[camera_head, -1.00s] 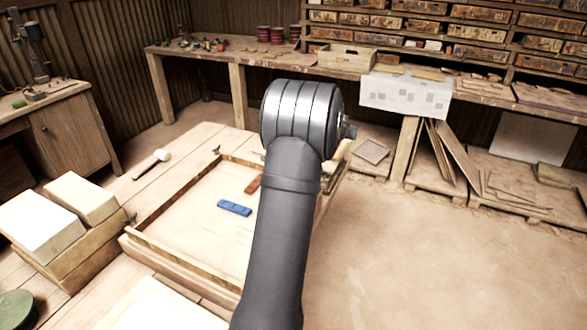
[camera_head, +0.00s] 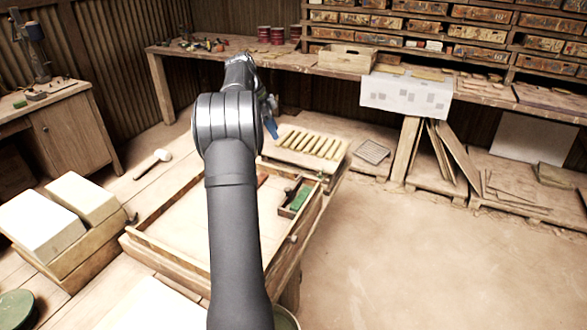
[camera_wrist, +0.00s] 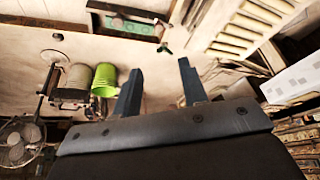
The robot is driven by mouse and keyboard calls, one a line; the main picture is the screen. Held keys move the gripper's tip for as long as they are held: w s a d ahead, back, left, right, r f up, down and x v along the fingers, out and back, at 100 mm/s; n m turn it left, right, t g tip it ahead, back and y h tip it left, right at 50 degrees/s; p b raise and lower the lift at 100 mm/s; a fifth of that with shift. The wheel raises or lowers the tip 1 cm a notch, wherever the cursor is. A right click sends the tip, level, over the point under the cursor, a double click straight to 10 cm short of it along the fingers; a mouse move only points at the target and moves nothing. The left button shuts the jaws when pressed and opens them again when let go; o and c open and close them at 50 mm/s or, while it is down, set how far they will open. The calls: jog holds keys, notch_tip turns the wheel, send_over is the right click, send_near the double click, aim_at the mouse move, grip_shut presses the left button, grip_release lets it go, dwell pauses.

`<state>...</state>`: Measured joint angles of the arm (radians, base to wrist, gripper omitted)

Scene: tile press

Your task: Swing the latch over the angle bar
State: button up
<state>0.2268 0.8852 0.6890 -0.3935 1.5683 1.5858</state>
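My gripper (camera_head: 270,125) is raised beyond the wooden frame, and its blue fingertips show in the head view. In the wrist view its two fingers (camera_wrist: 160,66) stand apart with nothing between them. The shallow wooden frame (camera_head: 170,250) lies on the bench, partly behind my arm. I cannot pick out the latch or the angle bar for certain. A small dark fitting (camera_wrist: 165,48) shows beyond the fingertips in the wrist view. A round knob (camera_head: 293,240) sits on the frame's right side. A green block (camera_head: 300,197) lies in a small compartment at the frame's right.
A slatted rack (camera_head: 312,143) stands at the bench's far end. A white-headed mallet (camera_head: 160,156) lies left of the frame. Pale blocks (camera_head: 40,222) are stacked at the left. Open floor lies to the right.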

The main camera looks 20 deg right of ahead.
aim_at(296, 172)
jog(key=x, duration=1.7)
jog(key=shift+s+f, duration=0.15)
